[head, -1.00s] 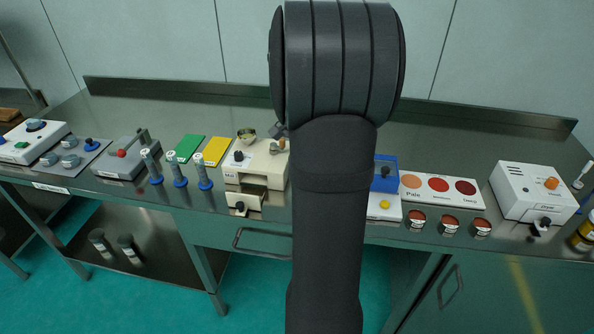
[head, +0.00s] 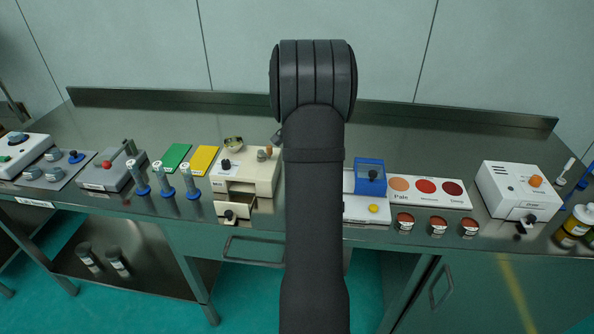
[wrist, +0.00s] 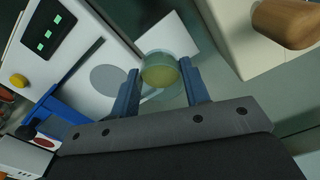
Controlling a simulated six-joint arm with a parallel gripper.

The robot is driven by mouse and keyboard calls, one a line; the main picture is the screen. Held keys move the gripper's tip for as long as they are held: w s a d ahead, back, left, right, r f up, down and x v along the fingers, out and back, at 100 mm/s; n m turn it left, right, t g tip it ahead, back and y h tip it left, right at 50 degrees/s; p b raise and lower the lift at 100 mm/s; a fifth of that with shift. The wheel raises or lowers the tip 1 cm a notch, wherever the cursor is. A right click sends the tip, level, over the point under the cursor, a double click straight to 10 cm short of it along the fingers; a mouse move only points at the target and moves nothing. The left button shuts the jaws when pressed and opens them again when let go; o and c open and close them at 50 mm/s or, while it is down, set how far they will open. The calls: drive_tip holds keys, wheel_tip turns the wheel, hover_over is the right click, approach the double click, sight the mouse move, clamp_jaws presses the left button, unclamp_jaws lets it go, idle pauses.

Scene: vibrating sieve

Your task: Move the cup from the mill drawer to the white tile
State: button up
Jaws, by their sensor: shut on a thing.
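The cup (wrist: 160,72) is clear with yellowish content. In the wrist view my gripper (wrist: 160,82) is shut on it, with a blue-grey finger on each side. The white tile (wrist: 168,34) shows behind the cup, which overlaps its near edge in the picture; I cannot tell whether they touch. In the head view the cream mill (head: 262,168) stands left of my arm, with its drawer (head: 236,209) pulled out at the front. My arm hides the gripper, the cup and the tile in the head view.
Left of the tile in the wrist view is a white device with a grey disc (wrist: 106,78). The mill's wooden knob (wrist: 288,22) is at upper right. In the head view a blue box (head: 369,176), a colour card (head: 430,187) and several jars stand right of my arm.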

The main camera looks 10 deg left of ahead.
drive_tip(key=shift+w+a+f, duration=0.2)
drive_tip(key=shift+a+f, duration=0.25)
drive_tip(key=shift+a, duration=0.15)
drive_tip(key=shift+f, duration=1.9)
drive_tip(key=shift+f, duration=0.15)
drive_tip(key=o, duration=0.7)
wheel_tip(320, 180, up, 12)
drive_tip(key=shift+r, duration=0.15)
